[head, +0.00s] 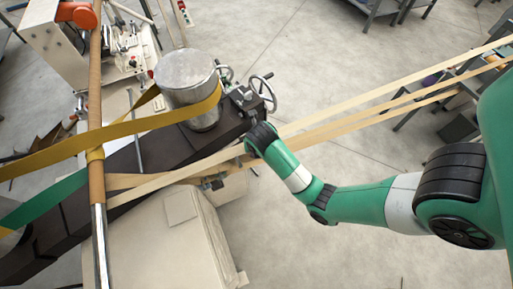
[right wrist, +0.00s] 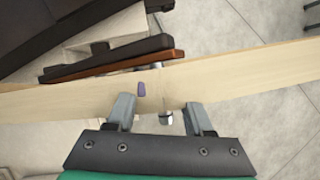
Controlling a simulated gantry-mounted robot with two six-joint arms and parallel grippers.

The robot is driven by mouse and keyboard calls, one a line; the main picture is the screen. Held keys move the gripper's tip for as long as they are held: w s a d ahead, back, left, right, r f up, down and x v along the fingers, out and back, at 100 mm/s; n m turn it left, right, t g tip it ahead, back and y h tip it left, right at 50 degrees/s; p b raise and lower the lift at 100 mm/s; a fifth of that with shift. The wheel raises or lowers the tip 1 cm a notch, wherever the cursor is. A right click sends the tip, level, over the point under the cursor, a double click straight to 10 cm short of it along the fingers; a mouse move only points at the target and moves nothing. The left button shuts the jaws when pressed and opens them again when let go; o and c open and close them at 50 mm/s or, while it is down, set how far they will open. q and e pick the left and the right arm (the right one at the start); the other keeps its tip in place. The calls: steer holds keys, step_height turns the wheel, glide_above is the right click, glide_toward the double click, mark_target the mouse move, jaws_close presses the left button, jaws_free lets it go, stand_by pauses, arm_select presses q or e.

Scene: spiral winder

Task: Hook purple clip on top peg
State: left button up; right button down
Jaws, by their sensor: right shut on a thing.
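A small purple piece, which I take for the purple clip (right wrist: 142,90), shows in the right wrist view just ahead of my right gripper (right wrist: 158,107), against a pale wood-coloured strip (right wrist: 70,100). The two grey fingers stand apart, with a short metal peg end (right wrist: 166,118) visible between them. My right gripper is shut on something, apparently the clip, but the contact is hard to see. In the head view my right wrist hides the fingers and clip beside the dark machine beam (head: 175,145). Which peg is the top one I cannot tell. My left gripper is out of view.
Pale strips (head: 400,95) run from the upper right past my right arm to an upright pole (head: 97,180). A yellow strip (head: 110,130) wraps a metal drum (head: 187,75). A handwheel (head: 263,93) is close to my right wrist. Floor below my arm is clear.

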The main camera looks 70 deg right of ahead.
stand_by(0.3)
steer(key=shift+c, duration=1)
jaws_free()
steer(key=shift+s, duration=0.1)
steer(key=shift+a+r, duration=0.1)
steer(key=shift+r, duration=0.15)
steer(key=v, duration=0.1)
steer(key=p+v, duration=0.1)
steer(key=shift+a+r, duration=0.1)
steer(key=shift+r, duration=0.35)
steer(key=p+v, duration=0.8)
steer(key=shift+s, duration=0.2)
